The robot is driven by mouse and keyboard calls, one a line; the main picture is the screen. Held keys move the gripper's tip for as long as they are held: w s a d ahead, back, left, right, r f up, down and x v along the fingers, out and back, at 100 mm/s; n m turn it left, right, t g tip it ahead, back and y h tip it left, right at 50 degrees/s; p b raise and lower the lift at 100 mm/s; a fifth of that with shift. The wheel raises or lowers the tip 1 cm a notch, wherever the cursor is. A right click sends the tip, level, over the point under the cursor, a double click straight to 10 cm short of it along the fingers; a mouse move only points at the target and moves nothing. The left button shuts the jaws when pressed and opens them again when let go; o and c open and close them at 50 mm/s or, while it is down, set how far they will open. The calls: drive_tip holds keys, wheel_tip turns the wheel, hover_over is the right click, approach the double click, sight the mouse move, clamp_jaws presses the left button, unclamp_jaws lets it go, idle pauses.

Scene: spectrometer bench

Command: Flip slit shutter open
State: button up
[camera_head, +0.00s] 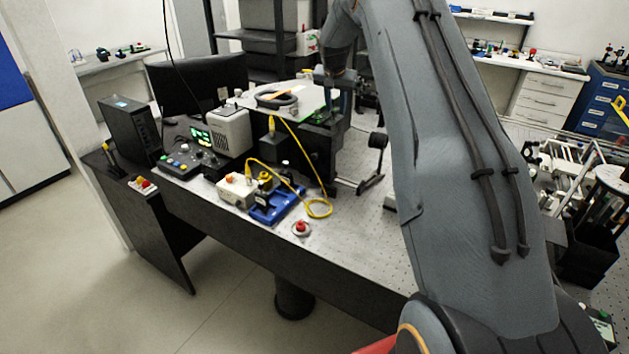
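My arm comes up from the lower right and bends down at the top middle. My gripper (331,103) hangs at the rear of the bench, beside the black upright housing with a light top plate. Its fingers are small and dark here, so I cannot tell whether they are open or shut. I cannot pick out the slit shutter for sure; it may be hidden or too small. A black housing (318,152) stands below my gripper. A dark lever-like part (374,163) stands on the bench to its right.
The perforated bench (345,250) is mostly clear at the front middle. A yellow cable (300,150) loops over a blue-based device (277,204). A red button (301,228) is near the front edge. A grey box (229,131) and a monitor (197,82) stand left.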

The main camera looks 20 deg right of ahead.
sight(333, 124)
drive_tip(key=shift+d+p, duration=0.15)
drive_tip(key=shift+p, duration=0.35)
drive_tip(key=a+b+v, duration=0.1)
drive_tip(key=b+v, duration=0.3)
drive_tip(key=v, duration=0.4)
drive_tip(key=s+a+f+n+b, duration=0.1)
drive_tip(key=s+a+f, duration=0.3)
drive_tip(key=s, duration=0.5)
drive_tip(key=s+a+f+n+g+y+b, duration=0.1)
drive_tip(key=s+a+f, duration=0.4)
drive_tip(key=s, duration=0.5)
drive_tip(key=s+a+f+n+y+b, duration=0.1)
drive_tip(key=s+a+f+n, duration=0.3)
drive_tip(key=s+a, duration=0.4)
drive_tip(key=shift+s+a+f+n+g+b, duration=0.2)
drive_tip(key=shift+s+f+n+g+b, duration=0.15)
drive_tip(key=shift+s+f+b, duration=0.45)
drive_tip(key=shift+s+r, duration=0.1)
drive_tip(key=shift+r, duration=0.15)
